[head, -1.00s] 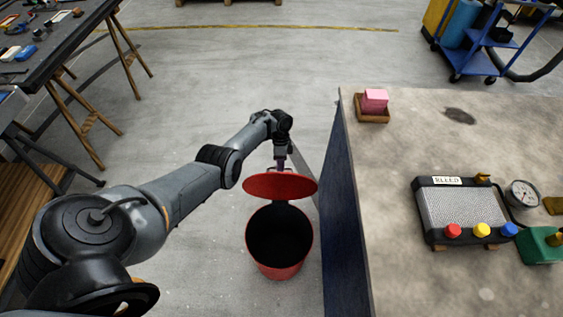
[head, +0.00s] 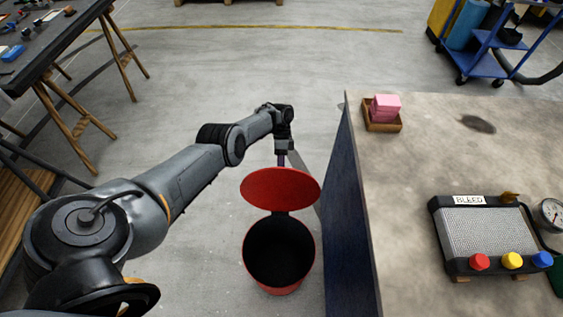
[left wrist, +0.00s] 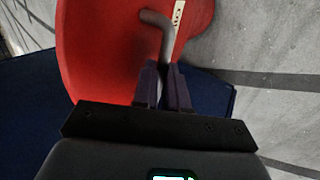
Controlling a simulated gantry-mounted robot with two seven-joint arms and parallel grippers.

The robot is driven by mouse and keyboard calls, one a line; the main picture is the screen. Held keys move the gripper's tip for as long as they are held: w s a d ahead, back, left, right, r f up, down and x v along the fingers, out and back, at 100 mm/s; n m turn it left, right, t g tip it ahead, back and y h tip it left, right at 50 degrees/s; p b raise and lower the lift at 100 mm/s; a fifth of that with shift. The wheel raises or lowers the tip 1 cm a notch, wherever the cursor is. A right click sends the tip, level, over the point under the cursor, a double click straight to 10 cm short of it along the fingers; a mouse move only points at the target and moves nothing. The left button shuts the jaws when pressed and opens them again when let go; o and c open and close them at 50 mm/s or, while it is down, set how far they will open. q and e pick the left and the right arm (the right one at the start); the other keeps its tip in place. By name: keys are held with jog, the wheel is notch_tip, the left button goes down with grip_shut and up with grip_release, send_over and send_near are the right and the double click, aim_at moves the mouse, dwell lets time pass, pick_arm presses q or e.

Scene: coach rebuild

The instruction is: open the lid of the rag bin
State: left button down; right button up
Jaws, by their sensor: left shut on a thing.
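The rag bin (head: 279,252) is a red round bin standing on the floor beside the bench, its dark inside showing from above. Its red lid (head: 280,188) is raised and tilted up at the bin's far side. My left gripper (head: 283,160) is behind the lid in the head view, its fingertips partly hidden by it. In the left wrist view the left gripper (left wrist: 163,88) is shut on the grey bent lid handle (left wrist: 160,24), with the red lid (left wrist: 105,45) filling the upper left. My right gripper is not in view.
The bench (head: 415,190) with a dark blue side stands close to the right of the bin. A tool table (head: 45,50) stands at the far left. The floor beyond the bin is clear.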

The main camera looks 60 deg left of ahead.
pick_arm(q)
jog(key=c, duration=1.5)
grip_release()
jog(key=shift+s+d+f, duration=0.2)
jog(key=shift+s+f, duration=0.05)
jog(key=shift+f, duration=0.1)
jog(key=o, duration=0.3)
jog(key=shift+s+d+f, duration=0.1)
jog(key=shift+s+d, duration=0.2)
jog(key=shift+o, duration=0.2)
jog(key=b+v, duration=0.2)
jog(key=v, duration=0.9)
jog(key=shift+w+a, duration=0.2)
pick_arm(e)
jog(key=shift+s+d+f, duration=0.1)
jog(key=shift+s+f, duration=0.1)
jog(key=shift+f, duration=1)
